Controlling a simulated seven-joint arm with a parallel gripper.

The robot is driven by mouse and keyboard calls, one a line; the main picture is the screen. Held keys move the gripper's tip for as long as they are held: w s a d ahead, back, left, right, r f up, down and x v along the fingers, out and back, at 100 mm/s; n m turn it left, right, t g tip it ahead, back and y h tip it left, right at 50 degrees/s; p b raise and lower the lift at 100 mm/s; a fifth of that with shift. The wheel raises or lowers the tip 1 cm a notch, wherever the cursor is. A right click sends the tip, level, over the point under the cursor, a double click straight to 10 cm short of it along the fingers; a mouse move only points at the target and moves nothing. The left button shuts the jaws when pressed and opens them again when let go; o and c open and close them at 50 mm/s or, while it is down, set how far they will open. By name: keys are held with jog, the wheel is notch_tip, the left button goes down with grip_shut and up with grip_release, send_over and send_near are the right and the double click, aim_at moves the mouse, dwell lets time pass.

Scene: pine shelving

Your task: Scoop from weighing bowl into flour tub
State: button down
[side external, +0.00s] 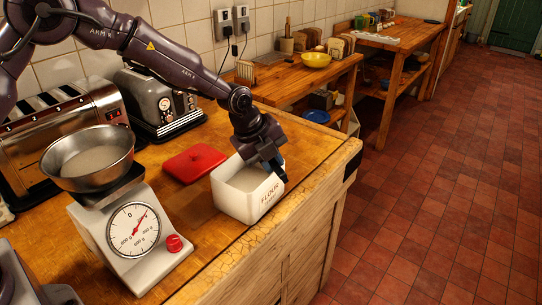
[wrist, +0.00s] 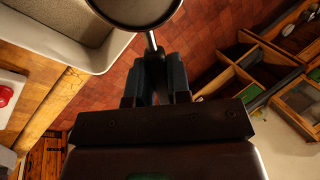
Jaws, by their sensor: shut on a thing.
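The white flour tub (side external: 240,199), marked FLOUR, stands open near the counter's front edge with pale flour inside. The metal weighing bowl (side external: 66,177) sits on the white dial scale (side external: 103,222) and holds pale flour. My gripper (side external: 277,172) is low over the tub's right side. In the wrist view my gripper (wrist: 157,82) is shut on the thin metal handle of a round scoop (wrist: 137,14). The scoop is cut off by the top edge, beside the tub's pale wall (wrist: 92,62). I cannot tell what it holds, and it is hidden in the side view.
A red lid (side external: 194,163) lies on the counter behind the tub. A chrome toaster (side external: 65,125) and a grey toaster (side external: 158,103) stand at the back left. The counter's edge is close to the tub's right, with open tiled floor beyond.

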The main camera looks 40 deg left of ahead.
jog(key=shift+s+f+t, duration=0.1)
jog(key=shift+f+t, duration=0.1)
jog(key=shift+t, duration=0.2)
jog(key=shift+r, duration=0.1)
jog(key=shift+s+a+r+t+h, duration=0.1)
jog(key=shift+s+r+t+h, duration=0.1)
jog(key=shift+t+h, duration=0.65)
jog(key=shift+s+r+t+h, duration=0.15)
jog(key=shift+t+h, duration=0.2)
jog(key=shift+t, duration=1)
jog(key=shift+s+a+r+t+h, duration=0.15)
jog(key=shift+t+h, duration=0.3)
jog(key=shift+t, duration=0.5)
jog(key=shift+s+a+r+t+h, duration=0.15)
jog(key=shift+t+h, duration=0.35)
jog(key=shift+t, duration=0.5)
jog(key=shift+s+t+h, duration=0.25)
jog(key=shift+t+h, duration=0.2)
jog(key=shift+t, duration=0.5)
